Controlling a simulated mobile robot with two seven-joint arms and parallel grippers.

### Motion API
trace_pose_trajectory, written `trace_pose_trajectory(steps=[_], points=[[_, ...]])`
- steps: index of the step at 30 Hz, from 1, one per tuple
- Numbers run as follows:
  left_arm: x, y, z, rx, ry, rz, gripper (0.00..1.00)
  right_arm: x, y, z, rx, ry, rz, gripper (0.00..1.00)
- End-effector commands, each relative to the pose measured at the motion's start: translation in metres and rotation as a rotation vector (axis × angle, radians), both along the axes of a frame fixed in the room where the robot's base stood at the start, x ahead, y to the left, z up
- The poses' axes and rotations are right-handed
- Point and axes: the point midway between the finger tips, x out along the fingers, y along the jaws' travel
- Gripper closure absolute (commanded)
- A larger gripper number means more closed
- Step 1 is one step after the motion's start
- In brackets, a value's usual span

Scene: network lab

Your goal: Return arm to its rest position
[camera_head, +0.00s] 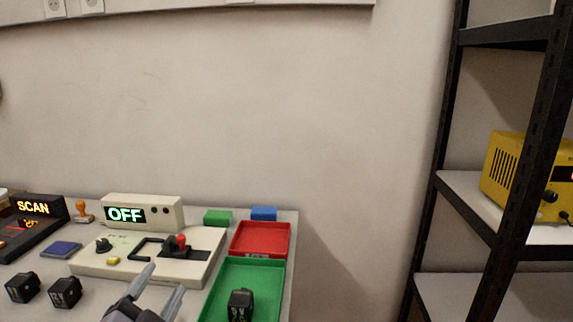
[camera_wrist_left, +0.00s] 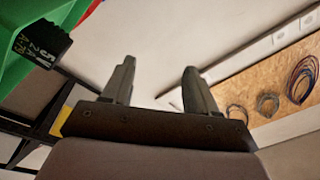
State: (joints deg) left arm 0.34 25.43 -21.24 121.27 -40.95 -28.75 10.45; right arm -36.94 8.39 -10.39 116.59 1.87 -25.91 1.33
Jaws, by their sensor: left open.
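My left gripper (camera_head: 156,289) is at the bottom of the head view, in front of a beige test device (camera_head: 150,258) with an "OFF" display. Its two fingers are apart with nothing between them. In the left wrist view the gripper (camera_wrist_left: 158,82) is also open and empty, with the wall behind its fingers. A black module (camera_head: 240,304) sits in the green tray (camera_head: 258,275) to the right of the gripper; it also shows in the wrist view (camera_wrist_left: 40,42). My right gripper is in neither view.
A red tray (camera_head: 260,238) lies behind the green one. Two black modules (camera_head: 65,292) stand at the left, near a blue pad (camera_head: 61,249) and a scanner (camera_head: 35,222). A dark shelf (camera_head: 468,215) with a yellow device (camera_head: 510,175) stands right of the table.

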Motion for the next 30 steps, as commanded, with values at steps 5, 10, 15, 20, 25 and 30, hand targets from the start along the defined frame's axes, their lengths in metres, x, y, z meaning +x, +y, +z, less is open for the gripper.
trace_pose_trajectory(steps=[5, 10, 15, 20, 25, 30], points=[[-0.049, 0.033, -0.077, -0.255, 0.377, 0.221, 0.42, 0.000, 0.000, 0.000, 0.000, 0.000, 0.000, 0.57], [-0.116, 0.042, -0.141, -0.415, 0.743, 0.367, 0.42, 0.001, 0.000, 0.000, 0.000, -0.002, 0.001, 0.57], [-0.176, 0.036, -0.176, -0.501, 1.017, 0.435, 0.42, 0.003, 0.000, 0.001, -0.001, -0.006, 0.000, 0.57], [-0.226, 0.027, -0.193, -0.553, 1.224, 0.466, 0.42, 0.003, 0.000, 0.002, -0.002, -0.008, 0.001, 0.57], [-0.257, 0.019, -0.196, -0.585, 1.355, 0.466, 0.42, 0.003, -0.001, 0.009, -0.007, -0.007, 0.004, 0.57], [-0.240, 0.015, -0.197, -0.604, 1.282, 0.421, 0.42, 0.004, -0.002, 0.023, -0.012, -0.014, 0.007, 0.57]])
